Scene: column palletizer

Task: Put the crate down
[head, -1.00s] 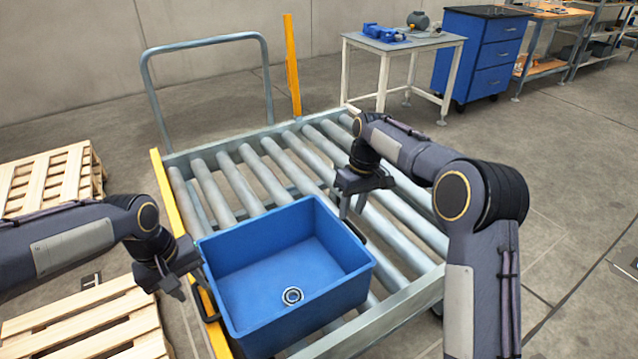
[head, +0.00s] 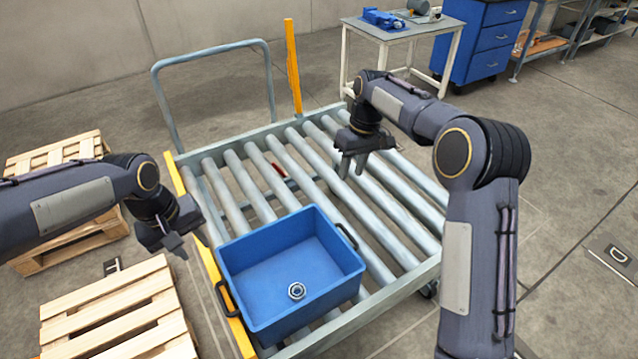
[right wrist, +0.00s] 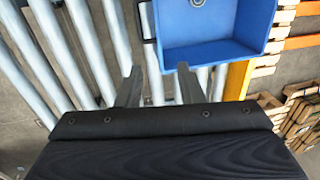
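The blue crate (head: 262,287) rests upright on the roller conveyor (head: 402,213), near its front left corner. Its black handles (head: 347,236) stick out at the left and right sides, and nothing grips them. A small metal ring-shaped part (head: 297,291) lies on the crate floor. My left gripper (head: 184,243) is above and left of the crate, apart from it, with its fingers seemingly spread and empty. My right gripper (head: 353,166) is above the rollers behind the crate's right side. In the right wrist view its two fingers (right wrist: 158,85) are apart with nothing between them.
Wooden pallets (head: 118,308) lie on the floor at the left. A yellow rail (head: 226,305) edges the conveyor's left side, and a yellow post (head: 293,68) stands behind. A table (head: 408,38) and blue drawer cabinet (head: 490,45) are at the back. Rollers right of the crate are clear.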

